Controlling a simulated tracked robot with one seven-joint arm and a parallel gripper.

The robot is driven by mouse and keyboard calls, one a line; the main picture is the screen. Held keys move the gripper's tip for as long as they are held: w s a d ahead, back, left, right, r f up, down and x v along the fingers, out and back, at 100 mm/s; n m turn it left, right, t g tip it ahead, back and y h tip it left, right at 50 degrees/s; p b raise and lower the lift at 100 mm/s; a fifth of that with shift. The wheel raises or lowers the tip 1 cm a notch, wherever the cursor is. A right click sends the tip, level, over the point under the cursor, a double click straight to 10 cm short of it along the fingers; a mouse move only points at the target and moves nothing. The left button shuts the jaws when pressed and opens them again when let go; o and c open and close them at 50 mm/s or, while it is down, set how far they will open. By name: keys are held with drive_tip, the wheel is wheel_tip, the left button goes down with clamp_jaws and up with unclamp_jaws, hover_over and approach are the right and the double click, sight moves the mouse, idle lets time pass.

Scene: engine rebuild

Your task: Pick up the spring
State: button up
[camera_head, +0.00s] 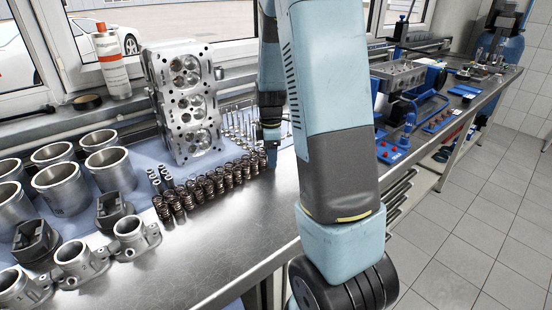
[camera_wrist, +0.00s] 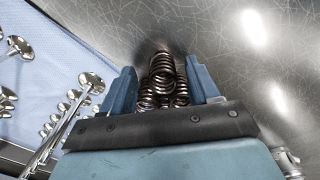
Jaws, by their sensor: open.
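Dark coil springs (camera_head: 205,187) stand in a double row on the steel bench in the head view. In the wrist view, a few springs (camera_wrist: 162,68) stand between the two blue fingers of my gripper (camera_wrist: 163,82). The fingers are apart, one on each side of the nearest springs, with a gap showing beside them. In the head view my gripper (camera_head: 271,150) is low over the right end of the row, and my arm link hides part of that area. The springs' lower ends are partly hidden by the gripper body in the wrist view.
Valves (camera_wrist: 86,84) lie on a blue cloth (camera_wrist: 45,60) left of the gripper. A cylinder head (camera_head: 186,100) stands behind the springs. Cylinder liners (camera_head: 62,188) and pistons (camera_head: 114,212) stand at left. Bare steel bench (camera_head: 225,235) lies in front of the springs.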

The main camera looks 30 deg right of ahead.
drive_tip(key=c, duration=1.1)
